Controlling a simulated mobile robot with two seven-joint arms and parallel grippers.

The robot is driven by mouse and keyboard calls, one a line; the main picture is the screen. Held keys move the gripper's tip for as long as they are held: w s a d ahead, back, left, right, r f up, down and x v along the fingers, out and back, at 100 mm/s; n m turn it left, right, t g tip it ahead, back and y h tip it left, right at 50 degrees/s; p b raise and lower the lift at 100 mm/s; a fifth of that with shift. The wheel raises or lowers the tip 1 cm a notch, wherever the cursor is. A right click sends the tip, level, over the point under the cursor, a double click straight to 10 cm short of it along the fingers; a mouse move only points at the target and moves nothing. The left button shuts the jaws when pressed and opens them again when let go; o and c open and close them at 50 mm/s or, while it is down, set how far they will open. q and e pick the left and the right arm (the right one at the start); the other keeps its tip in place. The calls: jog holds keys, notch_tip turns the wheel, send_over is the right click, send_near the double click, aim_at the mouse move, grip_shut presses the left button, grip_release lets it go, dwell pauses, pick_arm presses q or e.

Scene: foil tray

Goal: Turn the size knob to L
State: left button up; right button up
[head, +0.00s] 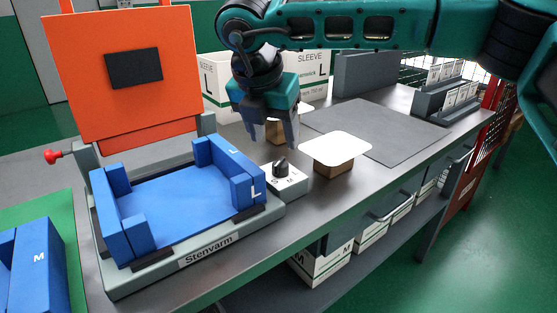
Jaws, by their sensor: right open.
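The size knob (281,168) is a small black knob on a light grey box (291,184) at the right side of the Stenvarm machine (215,253). An S shows at the left of the dial and an M at its front; I cannot make out an L on it. Which mark the knob points to is too small to tell. My right gripper (273,140) is above and slightly behind the knob, fingers down, open and apart from it. My left gripper is out of view.
The machine's orange lid (122,85) stands raised over a blue fixture (170,205) marked L. A white sheet (335,147) lies on a brown block right of the knob. Another brown block is behind my gripper. A grey mat (385,130) lies clear further right.

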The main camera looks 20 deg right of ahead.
aim_at(280, 161)
jog(key=x, duration=0.7)
jog(key=shift+w+f+b, duration=0.1)
jog(key=shift+f+b, duration=0.2)
jog(key=shift+f, duration=0.05)
jog(key=shift+c, duration=0.2)
jog(key=c, duration=1)
